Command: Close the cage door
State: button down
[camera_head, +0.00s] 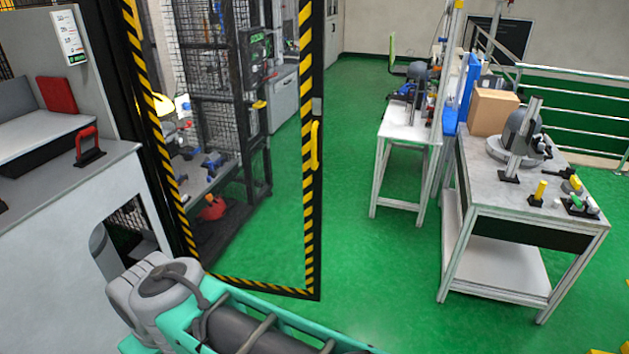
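The cage door (308,215) is a tall clear panel in a black frame with yellow-and-black stripes. It stands swung open, its free edge out over the green floor. A yellow handle (315,147) is on that free edge. The dark cage (195,75) with mesh walls is behind the door and shows through the clear panel. My grey and teal arm (240,318) crosses the bottom of the view, in front of the door's lower edge. My gripper is not in view.
A grey machine counter (70,165) with a red handle (88,147) is at the left. A metal workbench (500,200) with a cardboard box (492,110) stands at the right, a second table (405,125) behind it. Green floor (375,250) between door and workbench is clear.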

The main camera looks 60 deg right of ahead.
aim_at(312, 13)
jog(key=z, duration=0.5)
jog(key=i, duration=1.25)
jog(key=u, duration=0.1)
